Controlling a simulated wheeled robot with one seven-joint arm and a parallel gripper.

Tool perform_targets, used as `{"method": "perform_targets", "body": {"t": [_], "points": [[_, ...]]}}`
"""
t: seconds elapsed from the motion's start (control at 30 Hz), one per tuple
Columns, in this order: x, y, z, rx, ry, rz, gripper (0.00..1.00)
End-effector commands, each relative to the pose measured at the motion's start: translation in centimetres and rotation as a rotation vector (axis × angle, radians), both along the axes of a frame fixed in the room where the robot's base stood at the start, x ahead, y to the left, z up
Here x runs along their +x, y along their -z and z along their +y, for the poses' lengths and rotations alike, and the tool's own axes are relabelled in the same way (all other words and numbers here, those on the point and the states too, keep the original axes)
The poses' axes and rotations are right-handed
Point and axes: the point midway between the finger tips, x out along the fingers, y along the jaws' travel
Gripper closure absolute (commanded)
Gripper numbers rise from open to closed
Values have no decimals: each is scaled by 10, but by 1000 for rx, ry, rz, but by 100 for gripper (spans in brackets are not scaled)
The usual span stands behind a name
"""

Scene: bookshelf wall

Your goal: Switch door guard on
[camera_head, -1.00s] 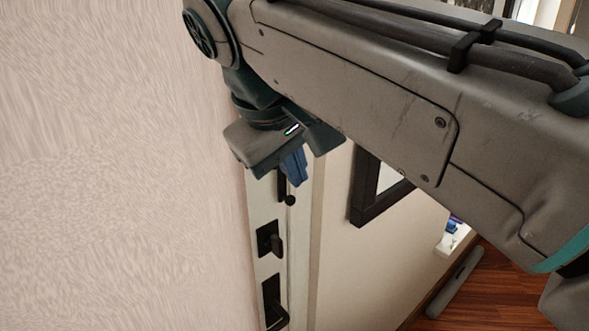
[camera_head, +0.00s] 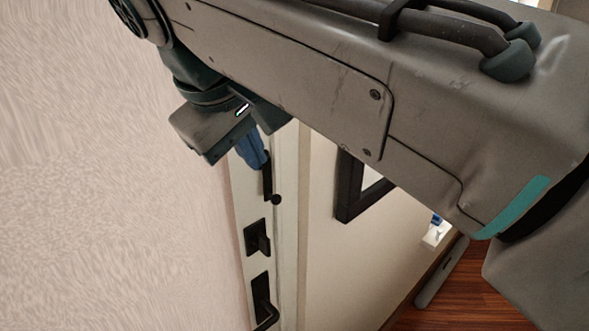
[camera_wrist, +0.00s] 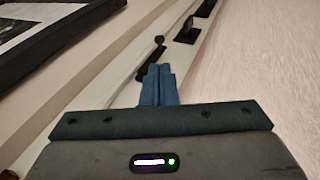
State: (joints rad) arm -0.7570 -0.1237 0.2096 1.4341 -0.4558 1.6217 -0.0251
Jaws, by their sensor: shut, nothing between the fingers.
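The door guard (camera_head: 267,186) is a thin black upright bar with a round knob at its lower end, on the edge of the white door in the head view. In the wrist view the guard's knob (camera_wrist: 158,42) shows just beyond my fingertips. My gripper (camera_head: 256,160) has blue fingers, shut and empty, pointing down just left of the guard's upper part. In the wrist view my gripper (camera_wrist: 160,70) overlaps part of the guard. The guard's upper end is hidden, and I cannot tell whether the fingers touch it.
A black lock with a turn knob (camera_head: 257,238) and a black door handle (camera_head: 264,305) sit below the guard. A dark picture frame (camera_head: 350,188) hangs on the wall to the right. A pale textured surface (camera_head: 100,200) fills the left. Wooden floor (camera_head: 465,295) shows lower right.

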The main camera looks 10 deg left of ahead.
Motion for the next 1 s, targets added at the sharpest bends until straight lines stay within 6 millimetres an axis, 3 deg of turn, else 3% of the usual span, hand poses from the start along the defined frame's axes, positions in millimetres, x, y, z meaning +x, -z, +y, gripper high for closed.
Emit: {"method": "perform_targets", "body": {"t": [0.2,0.5,1.0], "points": [[23,42,-6,-3,0,2,100],[45,80,-11,-1,1,1,100],[49,88,-12,0,1,-1,100]]}}
